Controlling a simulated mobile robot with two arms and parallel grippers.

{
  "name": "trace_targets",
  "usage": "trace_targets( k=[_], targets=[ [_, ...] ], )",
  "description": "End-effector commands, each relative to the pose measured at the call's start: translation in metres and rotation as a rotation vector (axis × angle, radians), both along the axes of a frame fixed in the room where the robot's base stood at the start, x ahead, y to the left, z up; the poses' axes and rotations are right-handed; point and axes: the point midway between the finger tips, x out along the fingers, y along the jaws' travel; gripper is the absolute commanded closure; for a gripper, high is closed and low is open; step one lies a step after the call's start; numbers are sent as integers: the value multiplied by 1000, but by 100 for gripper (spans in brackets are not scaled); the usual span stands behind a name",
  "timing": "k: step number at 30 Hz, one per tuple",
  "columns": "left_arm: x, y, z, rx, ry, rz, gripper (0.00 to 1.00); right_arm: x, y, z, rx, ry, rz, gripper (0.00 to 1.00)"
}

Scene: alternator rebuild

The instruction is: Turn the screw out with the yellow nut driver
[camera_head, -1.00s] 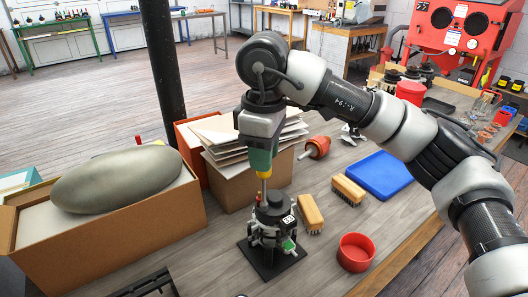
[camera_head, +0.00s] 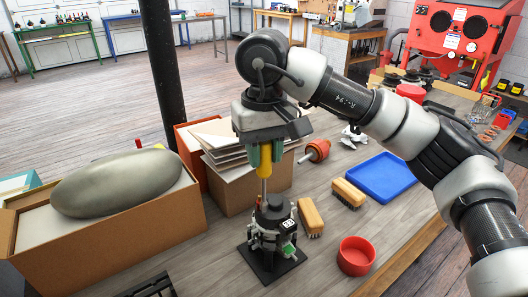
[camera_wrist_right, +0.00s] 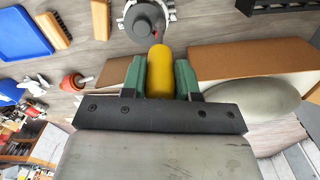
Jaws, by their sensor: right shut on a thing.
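The yellow nut driver (camera_head: 265,170) stands upright between the green fingers of my right gripper (camera_head: 265,154), which is shut on its handle. Its thin shaft points down onto the top of the alternator (camera_head: 272,226), where the tip appears to meet the upper part. The screw under the tip is too small or hidden to make out. In the right wrist view the yellow handle (camera_wrist_right: 160,75) sits between both green fingers, with the round alternator top (camera_wrist_right: 146,22) just beyond it. My left gripper is not in view.
The alternator stands on a black base plate (camera_head: 266,276). A red bowl (camera_head: 356,256), wooden brushes (camera_head: 311,217), and a blue tray (camera_head: 382,178) lie to the right. A box with boards (camera_head: 232,187) stands close behind. A carton with a grey oval object (camera_head: 117,182) is left.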

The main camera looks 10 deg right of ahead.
Motion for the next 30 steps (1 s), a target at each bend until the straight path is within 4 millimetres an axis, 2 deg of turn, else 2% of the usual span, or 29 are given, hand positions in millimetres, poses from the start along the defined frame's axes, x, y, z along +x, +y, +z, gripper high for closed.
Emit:
trace_targets(
  k=[12,20,30],
  targets=[
    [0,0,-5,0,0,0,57,0,0,0,1,1,-581,93],
    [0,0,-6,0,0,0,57,0,0,0,1,1,-731,93],
    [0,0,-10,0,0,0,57,0,0,0,1,0,-1203,93]
  ],
)
